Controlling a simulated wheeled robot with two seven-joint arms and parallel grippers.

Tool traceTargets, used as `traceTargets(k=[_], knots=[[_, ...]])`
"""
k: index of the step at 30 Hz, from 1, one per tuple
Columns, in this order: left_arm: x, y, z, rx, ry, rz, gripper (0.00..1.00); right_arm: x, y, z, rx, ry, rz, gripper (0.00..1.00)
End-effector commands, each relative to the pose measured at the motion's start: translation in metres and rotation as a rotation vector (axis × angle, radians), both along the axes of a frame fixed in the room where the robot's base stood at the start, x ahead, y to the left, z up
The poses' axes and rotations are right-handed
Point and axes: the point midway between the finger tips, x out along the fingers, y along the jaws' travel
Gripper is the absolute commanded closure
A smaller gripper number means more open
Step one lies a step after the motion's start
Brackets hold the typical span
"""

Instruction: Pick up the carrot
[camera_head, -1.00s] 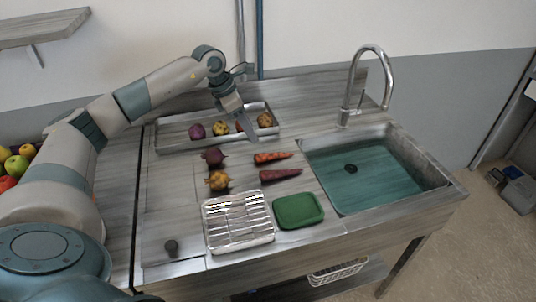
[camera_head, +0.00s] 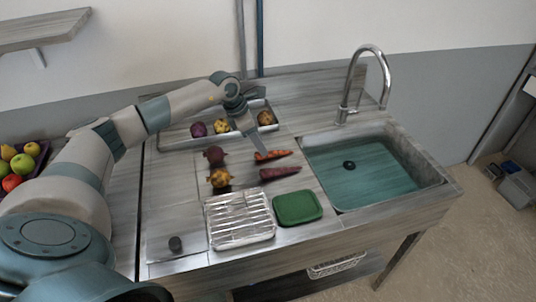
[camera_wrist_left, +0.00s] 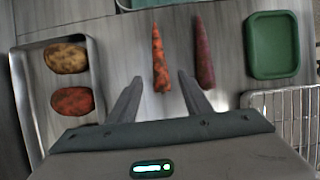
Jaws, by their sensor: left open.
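An orange carrot (camera_head: 272,155) lies on the counter, left of the sink. A dark purple carrot (camera_head: 280,173) lies just in front of it. My left gripper (camera_head: 258,150) is at the left end of the orange carrot. In the left wrist view my left gripper (camera_wrist_left: 160,82) is open, and the orange carrot (camera_wrist_left: 160,58) lies between and beyond its fingers. The purple carrot (camera_wrist_left: 204,52) is beyond the right finger there. No contact with either carrot can be made out. My right gripper is not in view.
A metal tray (camera_head: 172,139) behind holds several round vegetables. A beetroot (camera_head: 214,155) and a yellow vegetable (camera_head: 219,177) lie left of the carrots. A wire rack (camera_head: 240,218) and a green dish (camera_head: 298,208) stand in front. The sink (camera_head: 372,168) is to the right.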

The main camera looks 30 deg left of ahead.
Motion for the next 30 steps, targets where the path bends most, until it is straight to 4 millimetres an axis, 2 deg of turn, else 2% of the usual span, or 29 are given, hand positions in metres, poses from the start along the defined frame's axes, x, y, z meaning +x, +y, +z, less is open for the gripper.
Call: traceTargets(k=[8,15,29,30], knots=[[0.010,-0.010,-0.019,-0.001,0.004,0.000,0.55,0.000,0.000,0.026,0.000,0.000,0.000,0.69],[0.016,-0.015,-0.041,-0.001,0.002,-0.001,0.55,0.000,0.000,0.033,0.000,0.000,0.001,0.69],[0.017,-0.014,-0.042,0.000,0.001,0.000,0.55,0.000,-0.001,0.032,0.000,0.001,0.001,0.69],[0.017,-0.014,-0.042,0.000,0.001,0.000,0.60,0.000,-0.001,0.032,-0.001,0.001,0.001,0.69]])
